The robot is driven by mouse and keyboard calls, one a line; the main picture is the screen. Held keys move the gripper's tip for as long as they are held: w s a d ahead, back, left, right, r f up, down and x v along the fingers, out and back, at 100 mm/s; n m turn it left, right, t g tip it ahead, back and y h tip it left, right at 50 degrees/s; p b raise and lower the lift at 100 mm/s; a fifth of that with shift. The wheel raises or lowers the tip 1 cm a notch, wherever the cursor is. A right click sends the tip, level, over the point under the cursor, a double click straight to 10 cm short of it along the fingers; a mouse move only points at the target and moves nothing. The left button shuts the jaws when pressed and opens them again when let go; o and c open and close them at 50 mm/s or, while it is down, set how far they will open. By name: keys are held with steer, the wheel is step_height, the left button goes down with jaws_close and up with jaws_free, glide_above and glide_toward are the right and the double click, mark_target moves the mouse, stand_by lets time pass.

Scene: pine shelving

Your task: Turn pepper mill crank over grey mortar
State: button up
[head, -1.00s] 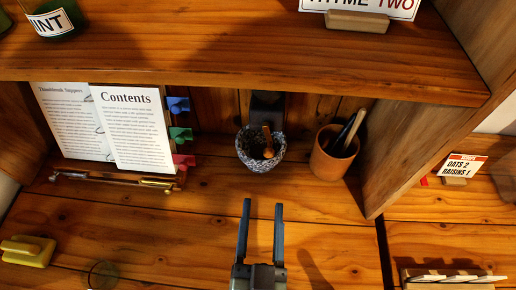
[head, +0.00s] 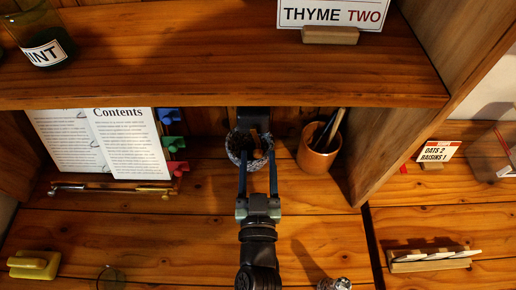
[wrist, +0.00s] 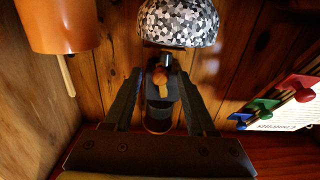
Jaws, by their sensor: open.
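The grey speckled mortar (head: 236,155) stands at the back of the lower shelf; it also shows at the top of the wrist view (wrist: 178,20), which is upside down. The dark pepper mill (head: 252,116) is at the back wall above the mortar. Its crank's wooden knob (wrist: 160,80) points towards me in the wrist view. My gripper (head: 257,152) is open, fingers reaching forward over the front of the mortar. In the wrist view the knob appears between the two fingers (wrist: 160,72); I see no finger touching it. Part of the mortar is hidden behind the fingers.
A terracotta pot (head: 318,156) with dark utensils stands right of the mortar. An open book (head: 100,145) with coloured clips (head: 172,143) is at the left. The upper shelf (head: 220,60) overhangs my gripper. The board in front is mostly clear, with a yellow object (head: 34,265) at left.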

steer(key=shift+w, duration=1.15)
jaws_close()
